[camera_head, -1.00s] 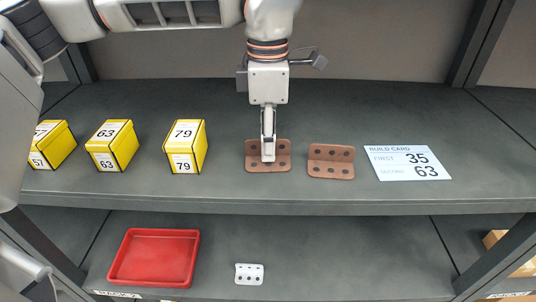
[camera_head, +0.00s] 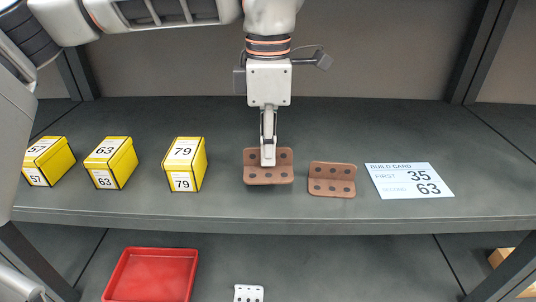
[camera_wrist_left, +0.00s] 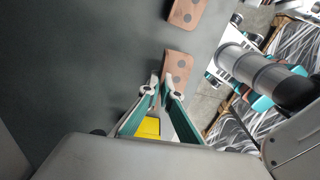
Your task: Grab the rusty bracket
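A rusty brown bracket (camera_head: 254,173) with several dark holes is gripped near the middle of the upper shelf. My left gripper (camera_head: 268,162) points down and is shut on its upright flange. The bracket appears raised slightly off the shelf. In the left wrist view the bracket (camera_wrist_left: 178,64) sits between the fingertips (camera_wrist_left: 163,88). A second rusty bracket (camera_head: 332,180) lies on the shelf just to the right, apart from the held one; it also shows in the left wrist view (camera_wrist_left: 187,12). My right gripper is not in view.
Yellow boxes labelled 57 (camera_head: 50,163), 63 (camera_head: 111,164) and 79 (camera_head: 185,165) stand left. The lower shelf holds a red tray (camera_head: 152,276) and a white perforated piece (camera_head: 248,293).

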